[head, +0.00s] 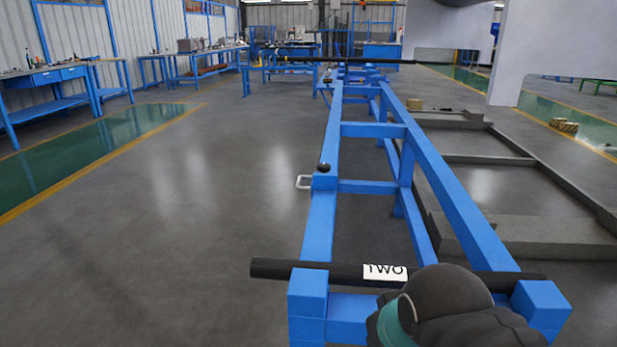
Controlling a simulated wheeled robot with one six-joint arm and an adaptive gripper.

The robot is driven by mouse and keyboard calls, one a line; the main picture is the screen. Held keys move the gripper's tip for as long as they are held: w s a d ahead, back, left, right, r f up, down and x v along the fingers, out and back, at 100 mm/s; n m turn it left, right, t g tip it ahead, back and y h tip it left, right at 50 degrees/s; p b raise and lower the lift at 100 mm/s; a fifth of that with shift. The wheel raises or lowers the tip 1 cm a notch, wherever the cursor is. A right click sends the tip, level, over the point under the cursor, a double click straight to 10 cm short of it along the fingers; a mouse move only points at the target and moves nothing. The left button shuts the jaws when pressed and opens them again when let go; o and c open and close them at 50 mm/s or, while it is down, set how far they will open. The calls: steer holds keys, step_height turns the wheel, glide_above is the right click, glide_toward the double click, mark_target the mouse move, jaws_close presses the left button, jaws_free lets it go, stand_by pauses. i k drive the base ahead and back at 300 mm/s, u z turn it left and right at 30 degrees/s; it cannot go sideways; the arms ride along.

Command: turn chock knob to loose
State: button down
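A small black round knob (324,168) stands on a blue block (325,182) on the left rail of the blue frame, in the head view. It looks like the chock knob, but its setting cannot be read at this size. A pale loop-shaped handle (303,182) sticks out to the left of the block. My arm shows as dark rounded links with a teal cap at the bottom right, in front of the near end of the frame. My gripper is not in view.
The long blue frame (455,200) runs away from me. A black bar (330,270) labelled "TWO" crosses its near end. Large grey surfaces (560,40) hang at upper right. Grey beams (530,232) lie right of the frame. The floor (200,220) at left is clear up to the workbenches.

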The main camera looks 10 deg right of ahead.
mark_target(323, 168)
steer(key=k, duration=1)
steer(key=u, duration=0.95)
steer(key=i, duration=4)
steer(key=z, duration=3.2)
steer(key=i, duration=0.5)
steer(key=z, duration=0.05)
